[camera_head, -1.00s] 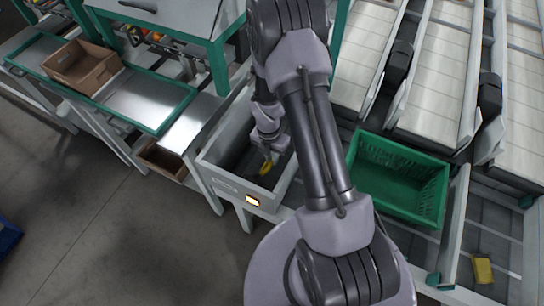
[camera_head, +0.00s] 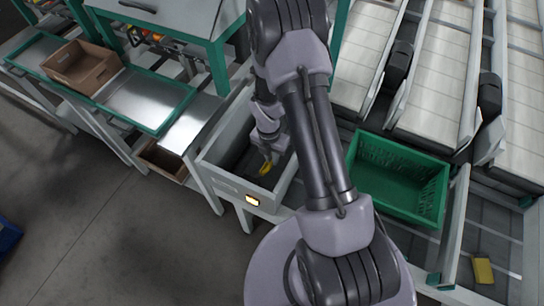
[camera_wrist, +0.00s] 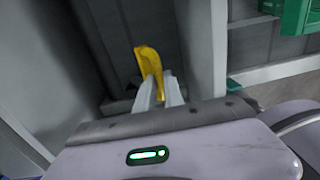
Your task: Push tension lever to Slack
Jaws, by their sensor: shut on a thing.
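The tension lever is a yellow handle (camera_wrist: 149,62) standing up between my fingertips in the wrist view. In the head view it is a small yellow piece (camera_head: 265,168) inside a grey open-topped housing (camera_head: 210,168). My gripper (camera_wrist: 158,88) is shut on the lever, with one pale finger on each side of it. In the head view my gripper (camera_head: 268,152) reaches down into the housing from above, and my arm hides part of it. The lever's base and any Slack marking are hidden or too small to read.
A lit yellow-white lamp (camera_head: 252,200) sits on the housing's front wall. A green crate (camera_head: 447,190) stands to the right, with a yellow block (camera_head: 483,271) lower right. A cardboard box (camera_head: 62,72) is on the bench at left. Grey walls stand close around my gripper.

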